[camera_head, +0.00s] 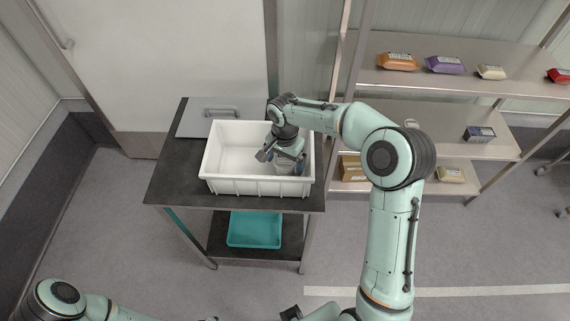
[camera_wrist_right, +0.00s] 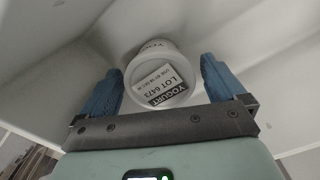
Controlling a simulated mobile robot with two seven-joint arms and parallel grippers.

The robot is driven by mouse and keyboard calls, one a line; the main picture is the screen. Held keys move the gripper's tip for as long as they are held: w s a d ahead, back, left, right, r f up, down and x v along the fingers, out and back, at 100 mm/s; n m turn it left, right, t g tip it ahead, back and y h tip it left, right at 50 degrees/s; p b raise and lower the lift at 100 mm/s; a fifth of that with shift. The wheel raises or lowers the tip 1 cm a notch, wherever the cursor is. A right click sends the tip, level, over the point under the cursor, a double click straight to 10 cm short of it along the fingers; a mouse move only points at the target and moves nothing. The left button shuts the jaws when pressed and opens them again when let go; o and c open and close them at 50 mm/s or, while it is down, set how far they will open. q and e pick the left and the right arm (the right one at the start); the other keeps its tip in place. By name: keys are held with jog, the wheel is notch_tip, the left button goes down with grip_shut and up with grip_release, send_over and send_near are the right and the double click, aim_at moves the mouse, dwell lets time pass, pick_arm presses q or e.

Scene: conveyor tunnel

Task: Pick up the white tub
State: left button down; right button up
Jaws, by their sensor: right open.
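The white tub (camera_wrist_right: 150,68) has a label on its lid reading "YOGURT LOT 6473" and lies inside the white crate (camera_head: 258,187). In the head view only a small pale part of the tub (camera_head: 284,166) shows below my right gripper (camera_head: 284,168). My right gripper reaches down into the right half of the crate. In the right wrist view the open blue fingers of the right gripper (camera_wrist_right: 161,68) stand on either side of the tub, with gaps visible. My left arm shows at the lower left of the head view, but its gripper is not visible.
The crate stands on a dark table (camera_head: 170,170) with a grey lid-like panel (camera_head: 222,113) behind it. A teal tray (camera_head: 254,229) sits on the lower shelf. Metal shelves (camera_head: 470,85) with several packages stand at the right. The crate's walls surround the gripper.

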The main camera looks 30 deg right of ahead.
aim_at(285, 160)
jog(key=c, duration=1)
pick_arm(q)
jog(key=w+r+p, duration=0.2)
jog(key=w+r, duration=0.1)
jog(key=shift+w+r+p, duration=0.1)
jog(key=shift+r+p, duration=0.25)
jog(key=shift+p, duration=0.05)
pick_arm(e)
notch_tip(285, 160, up, 20)
jog(key=shift+r, duration=0.1)
jog(key=o, duration=0.3)
jog(key=c, duration=0.7)
